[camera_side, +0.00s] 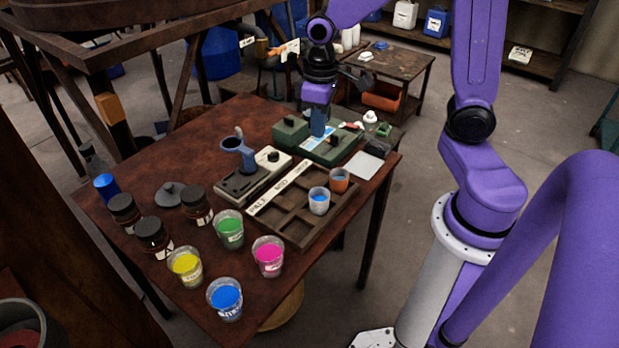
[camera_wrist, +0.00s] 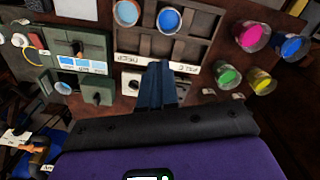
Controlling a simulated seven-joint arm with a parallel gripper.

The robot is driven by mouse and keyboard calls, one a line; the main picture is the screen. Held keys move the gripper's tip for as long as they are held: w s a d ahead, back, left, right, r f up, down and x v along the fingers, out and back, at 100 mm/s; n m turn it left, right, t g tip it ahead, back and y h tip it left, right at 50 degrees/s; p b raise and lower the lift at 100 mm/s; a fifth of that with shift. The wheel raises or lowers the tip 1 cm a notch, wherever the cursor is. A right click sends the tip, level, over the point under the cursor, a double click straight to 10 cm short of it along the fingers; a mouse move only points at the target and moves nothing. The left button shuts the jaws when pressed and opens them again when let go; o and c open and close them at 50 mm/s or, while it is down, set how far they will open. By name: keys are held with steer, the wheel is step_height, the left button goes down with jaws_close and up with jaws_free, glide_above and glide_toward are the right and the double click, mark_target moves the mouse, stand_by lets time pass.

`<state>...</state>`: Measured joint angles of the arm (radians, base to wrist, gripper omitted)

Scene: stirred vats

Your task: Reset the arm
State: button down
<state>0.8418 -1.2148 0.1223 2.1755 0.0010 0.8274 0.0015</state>
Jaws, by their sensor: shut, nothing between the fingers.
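My gripper (camera_side: 318,132) hangs fingers-down over the green box device (camera_side: 322,151) at the back of the brown table (camera_side: 150,184) in the side view. In the wrist view my gripper's blue fingers (camera_wrist: 157,68) are together, with nothing between them. The fingertips overlap the green device in the side view; whether they touch it I cannot tell. In the wrist view the green device (camera_wrist: 90,45) lies to the left of the fingers.
Green, yellow, pink and blue cups and dark lidded jars (camera_side: 153,235) stand toward the front.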

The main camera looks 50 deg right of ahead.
steer(key=s+a+r+n, duration=0.1)
steer(key=s+n, duration=0.3)
steer(key=s, duration=0.5)
steer(key=s+a+r+n, duration=0.1)
steer(key=s+a+n, duration=0.3)
steer(key=s, duration=0.6)
steer(key=shift+r, duration=0.15)
